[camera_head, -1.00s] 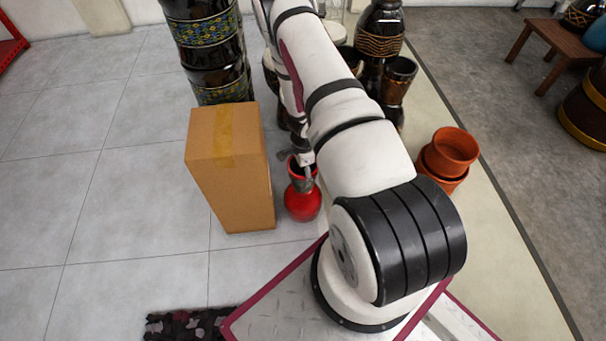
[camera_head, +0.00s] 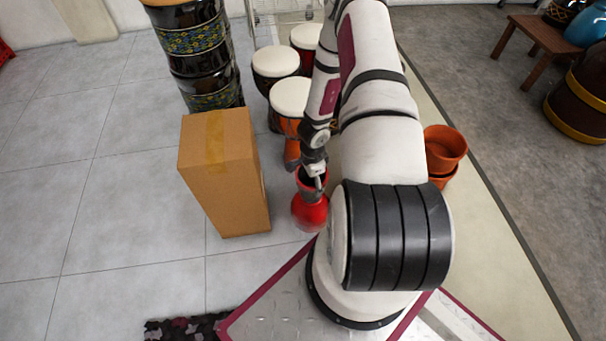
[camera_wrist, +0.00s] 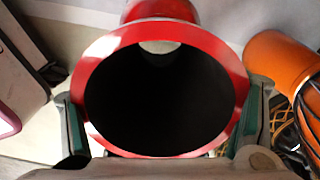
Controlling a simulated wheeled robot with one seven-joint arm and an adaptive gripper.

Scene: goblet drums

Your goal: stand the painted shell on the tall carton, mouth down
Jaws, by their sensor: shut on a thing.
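The painted shell (camera_head: 310,214) is glossy red, with a flared rim, a narrower neck and a rounded lower body. It is roughly upright just right of the tall carton (camera_head: 222,180). My gripper (camera_head: 314,176) comes down from above and is shut on the shell near its rim. In the wrist view, the dark open end of the shell (camera_wrist: 160,36) faces the camera, with a finger of my gripper (camera_wrist: 164,118) on each side. I cannot tell whether the shell touches the floor. The brown carton stands upright, its taped top bare.
Drums with pale heads (camera_head: 290,95) stand behind the shell. A dark patterned drum stack (camera_head: 205,60) stands behind the carton. Terracotta pots (camera_head: 445,150) are right of my arm. A dark mat (camera_head: 185,328) lies at the front. The floor left of the carton is clear.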

